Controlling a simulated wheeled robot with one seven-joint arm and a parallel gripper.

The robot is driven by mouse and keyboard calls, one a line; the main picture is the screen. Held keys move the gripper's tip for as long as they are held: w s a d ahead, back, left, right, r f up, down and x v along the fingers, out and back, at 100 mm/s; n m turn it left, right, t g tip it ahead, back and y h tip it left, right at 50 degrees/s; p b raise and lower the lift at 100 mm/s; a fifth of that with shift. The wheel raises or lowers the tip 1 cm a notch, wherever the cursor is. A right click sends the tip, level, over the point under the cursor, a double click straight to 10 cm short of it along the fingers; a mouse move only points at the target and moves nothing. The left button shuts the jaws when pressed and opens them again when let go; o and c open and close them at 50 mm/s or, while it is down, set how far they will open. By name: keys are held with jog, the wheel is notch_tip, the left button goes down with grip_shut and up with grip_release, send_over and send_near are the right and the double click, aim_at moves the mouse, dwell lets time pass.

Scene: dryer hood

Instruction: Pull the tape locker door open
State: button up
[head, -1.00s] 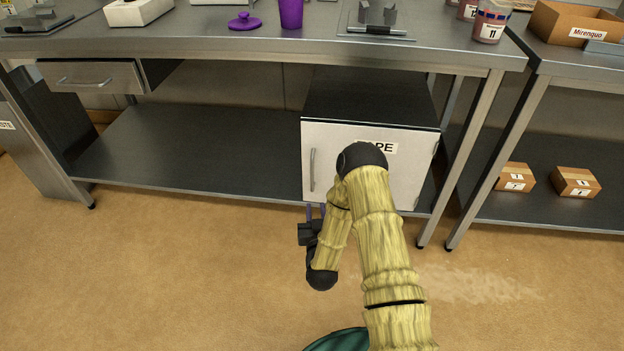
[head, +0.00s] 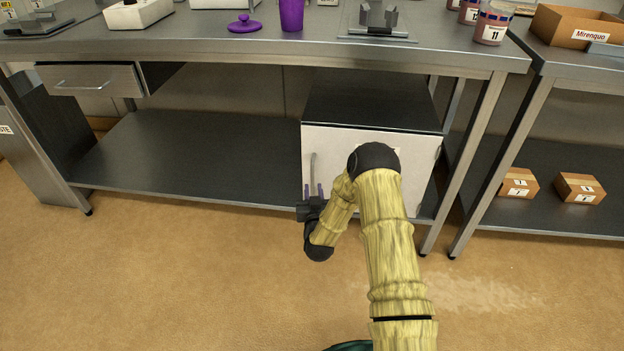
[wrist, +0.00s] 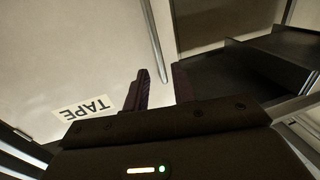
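The tape locker (head: 370,103) is a box with a dark top and a white door (head: 330,140), under the workbench. The door looks shut. Its slim upright grey handle (head: 313,168) is near the door's left edge. The wrist view shows the handle (wrist: 156,42) and the TAPE label (wrist: 84,107) upside down; my arm covers the label in the head view. My gripper (head: 313,190) is open, its two purple fingers at the handle's lower end. In the wrist view, the handle's end lies between the fingertips (wrist: 160,75); I cannot tell whether they touch it.
The workbench (head: 250,45) overhangs the locker. Its lower shelf (head: 190,160) is bare to the left. A bench leg (head: 465,160) stands to the right, and a second bench holds small cartons (head: 580,188). The floor (head: 180,280) in front is clear.

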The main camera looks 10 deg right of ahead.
aim_at(313, 177)
jog(key=w, duration=0.2)
jog(key=w+b, duration=0.1)
jog(key=w, duration=0.2)
jog(key=w+d+b, duration=0.1)
jog(key=w, duration=0.1)
jog(key=shift+w, duration=0.2)
grip_shut()
